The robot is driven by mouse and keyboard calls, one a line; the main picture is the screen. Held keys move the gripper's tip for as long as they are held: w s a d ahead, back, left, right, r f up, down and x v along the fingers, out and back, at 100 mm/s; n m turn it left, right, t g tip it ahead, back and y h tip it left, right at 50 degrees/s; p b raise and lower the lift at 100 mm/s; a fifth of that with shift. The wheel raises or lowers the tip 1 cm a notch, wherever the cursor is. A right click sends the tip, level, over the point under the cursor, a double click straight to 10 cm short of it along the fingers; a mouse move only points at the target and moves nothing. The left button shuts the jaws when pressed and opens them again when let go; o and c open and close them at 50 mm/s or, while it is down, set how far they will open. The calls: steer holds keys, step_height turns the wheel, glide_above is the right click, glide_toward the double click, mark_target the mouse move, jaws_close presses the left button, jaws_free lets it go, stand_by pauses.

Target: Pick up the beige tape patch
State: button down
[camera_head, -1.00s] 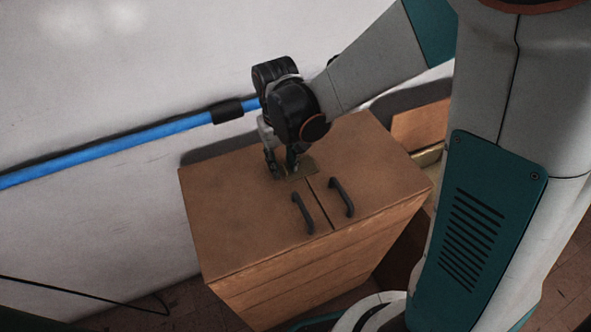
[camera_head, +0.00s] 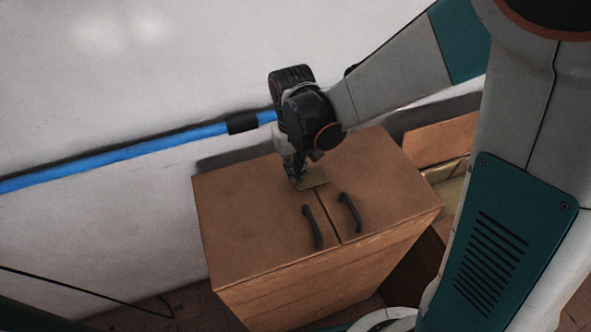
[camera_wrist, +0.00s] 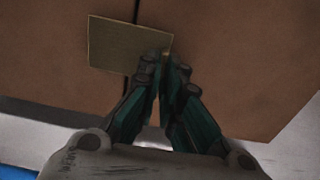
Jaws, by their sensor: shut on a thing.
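The beige tape patch (camera_head: 314,177) is a small flat square at the top of the wooden cabinet, near the seam between its two doors. It also shows in the wrist view (camera_wrist: 118,45), lying across the seam. My gripper (camera_head: 297,182) is at the patch's left edge in the head view. In the wrist view my gripper (camera_wrist: 166,62) has its fingertips together on the patch's lower right corner, pinching it. I cannot tell whether the patch is lifted off the wood.
The wooden cabinet (camera_head: 250,220) has two dark handles (camera_head: 312,227) in front of the patch. A blue pipe (camera_head: 140,150) runs along the white wall behind. An open box (camera_head: 440,143) stands right of the cabinet. A black cable (camera_head: 80,288) hangs at lower left.

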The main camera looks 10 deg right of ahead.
step_height(320, 180, up, 21)
steer(key=p, duration=1.4)
steer(key=shift+s, duration=0.1)
